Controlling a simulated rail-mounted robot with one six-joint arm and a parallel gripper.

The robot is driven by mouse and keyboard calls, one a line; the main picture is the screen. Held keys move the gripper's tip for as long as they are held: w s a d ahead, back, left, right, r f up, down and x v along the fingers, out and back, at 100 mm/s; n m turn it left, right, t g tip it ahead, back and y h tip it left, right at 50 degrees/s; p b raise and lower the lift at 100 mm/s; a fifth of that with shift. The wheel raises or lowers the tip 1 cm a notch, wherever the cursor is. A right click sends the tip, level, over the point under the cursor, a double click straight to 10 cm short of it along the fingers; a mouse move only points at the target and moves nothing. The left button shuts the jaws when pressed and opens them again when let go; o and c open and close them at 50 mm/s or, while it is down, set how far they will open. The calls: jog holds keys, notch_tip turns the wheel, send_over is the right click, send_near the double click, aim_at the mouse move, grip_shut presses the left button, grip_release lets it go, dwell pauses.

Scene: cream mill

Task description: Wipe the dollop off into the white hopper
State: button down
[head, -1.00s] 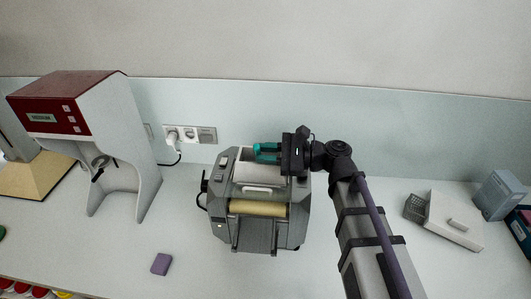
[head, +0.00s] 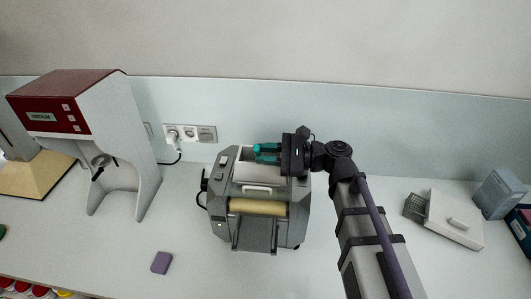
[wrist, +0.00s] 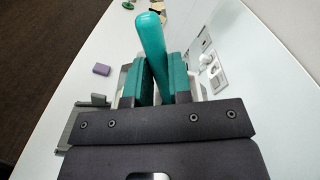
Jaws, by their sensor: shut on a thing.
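My gripper (head: 268,152) is over the back of the grey mill, above the white hopper (head: 243,170). In the wrist view its teal finger pads are shut on a rounded teal handle (wrist: 151,38). The handle points away from the wrist and leans slightly left. The working end of the held tool is hidden in both views. I cannot make out the dollop. A small pale bar (head: 257,190) shows at the hopper's front, above the cream roller (head: 258,207).
A red-and-white machine (head: 75,105) stands at the left. A purple block (head: 161,263) lies on the counter in front. A wall socket strip (head: 190,134) is behind. A white device (head: 455,219) sits at the right. The front counter is mostly clear.

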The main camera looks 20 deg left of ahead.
notch_tip(320, 180, up, 12)
jog(key=p, duration=1.1)
jog(key=shift+p, duration=0.4)
jog(key=shift+f, duration=0.1)
dwell(1.2)
